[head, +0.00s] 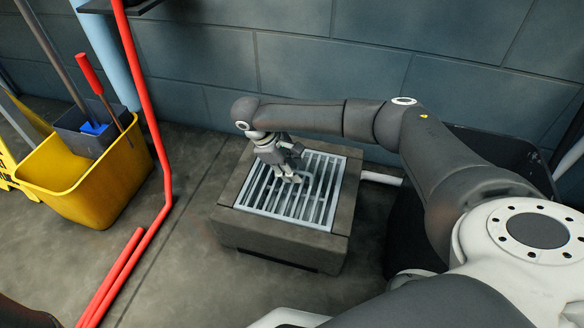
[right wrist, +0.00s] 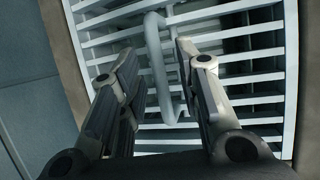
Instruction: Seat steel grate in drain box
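The steel grate (head: 262,197), a pale metal grid of parallel bars, lies in the top opening of the grey drain box (head: 281,238). The box's rim shows around it; I cannot tell whether the grate sits fully flush. My right gripper (head: 290,177) is over the middle of the grate, pointing down. In the right wrist view, the right gripper (right wrist: 158,52) is open, its two fingers on either side of the grate's bent-rod handle (right wrist: 158,70), with gaps visible between handle and fingers. My left gripper is not in view.
A yellow mop bucket (head: 82,190) with a grey insert stands at the left. A red pipe (head: 150,110) runs down the wall and along the floor between bucket and box. A white pipe (head: 380,178) is at the box's right. The tiled wall is close behind.

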